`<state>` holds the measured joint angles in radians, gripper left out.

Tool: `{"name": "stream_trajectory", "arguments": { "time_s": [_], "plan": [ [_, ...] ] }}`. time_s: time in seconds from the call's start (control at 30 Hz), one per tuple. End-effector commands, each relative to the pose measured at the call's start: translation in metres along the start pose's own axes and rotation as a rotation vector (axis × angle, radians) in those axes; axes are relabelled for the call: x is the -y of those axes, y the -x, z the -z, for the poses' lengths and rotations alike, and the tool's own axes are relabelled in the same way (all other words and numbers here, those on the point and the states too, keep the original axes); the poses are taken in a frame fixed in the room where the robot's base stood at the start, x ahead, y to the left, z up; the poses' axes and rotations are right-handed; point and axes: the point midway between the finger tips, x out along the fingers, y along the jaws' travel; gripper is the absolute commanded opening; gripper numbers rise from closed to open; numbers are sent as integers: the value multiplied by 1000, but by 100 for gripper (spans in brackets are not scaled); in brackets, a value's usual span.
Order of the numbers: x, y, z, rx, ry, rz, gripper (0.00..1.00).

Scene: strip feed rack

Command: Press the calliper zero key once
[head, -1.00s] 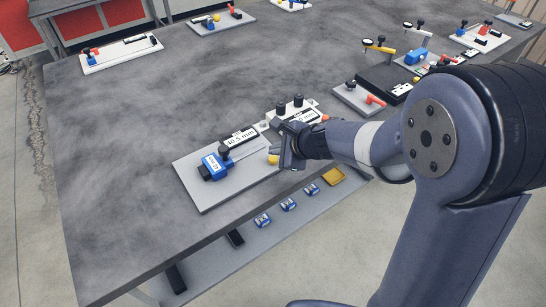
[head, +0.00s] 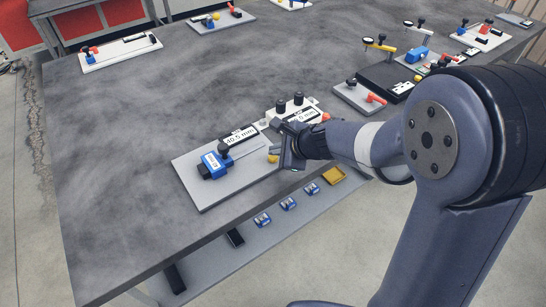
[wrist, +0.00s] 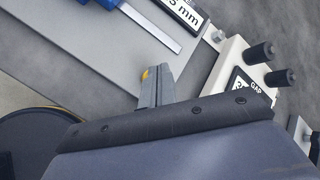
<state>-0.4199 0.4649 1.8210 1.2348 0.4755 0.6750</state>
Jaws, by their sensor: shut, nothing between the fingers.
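The calliper (head: 214,163) has a blue body with a pale display and a black knob, and lies on a grey board (head: 205,195) near the table's front edge. Its steel bar (head: 245,151) points toward my gripper; the blue end and bar also show in the wrist view (wrist: 152,27). My gripper (head: 277,152) is shut and empty, low over the board's right part. A small yellow part (head: 273,159) sits by the fingertips, and its edge shows behind them in the wrist view (wrist: 145,74). I cannot tell whether it is the zero key or whether the fingers touch it.
A "40.5 mm" label plate (head: 239,137) stands behind the calliper. A white gap block with black knobs (head: 296,104) stands close behind my gripper. More fixtures, such as a board with a red lever (head: 360,98), lie to the right.

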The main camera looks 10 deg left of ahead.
Motion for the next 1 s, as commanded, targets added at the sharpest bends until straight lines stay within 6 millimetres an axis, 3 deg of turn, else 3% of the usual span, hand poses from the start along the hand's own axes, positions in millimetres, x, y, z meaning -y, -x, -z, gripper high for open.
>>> {"name": "stream_trajectory", "arguments": {
  "time_s": [1.0],
  "plan": [
    [-4, -5, 4, 0, 0, 0, 0]
  ]
}}
